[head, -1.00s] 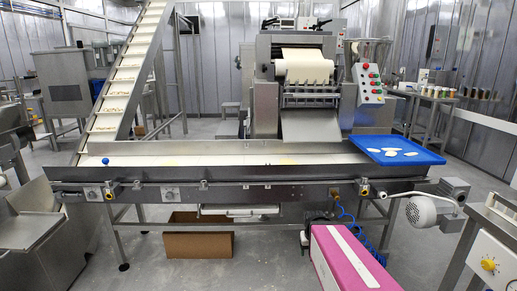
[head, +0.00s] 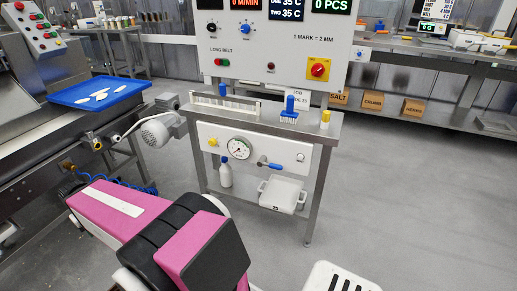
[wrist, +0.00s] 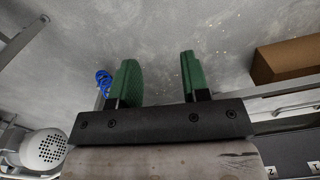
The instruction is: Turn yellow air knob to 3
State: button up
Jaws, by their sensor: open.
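The small yellow air knob (head: 213,142) sits at the left end of a white panel (head: 285,152) on the steel stand in the head view. A round dial gauge (head: 239,149) is just right of it. The knob's setting is too small to read. My gripper (wrist: 156,82) shows in the wrist view with its two green fingers wide apart and nothing between them, over the grey floor. The knob is not in the wrist view, and my gripper's fingers are not visible in the head view.
A blue-handled valve (head: 270,165) and a white container (head: 282,194) are on the same stand. Above is a control box with a red switch (head: 318,69). A motor (head: 160,130) and blue tray (head: 100,92) are left. Open floor lies right.

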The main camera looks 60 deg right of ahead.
aim_at(212, 141)
jog(key=z, duration=2.3)
jog(key=k+l+u, duration=0.1)
jog(key=l, duration=0.2)
jog(key=k+l+u, duration=0.1)
jog(key=l, duration=0.2)
jog(key=k+l+u, duration=0.1)
jog(key=k+l, duration=0.1)
jog(key=l, duration=0.05)
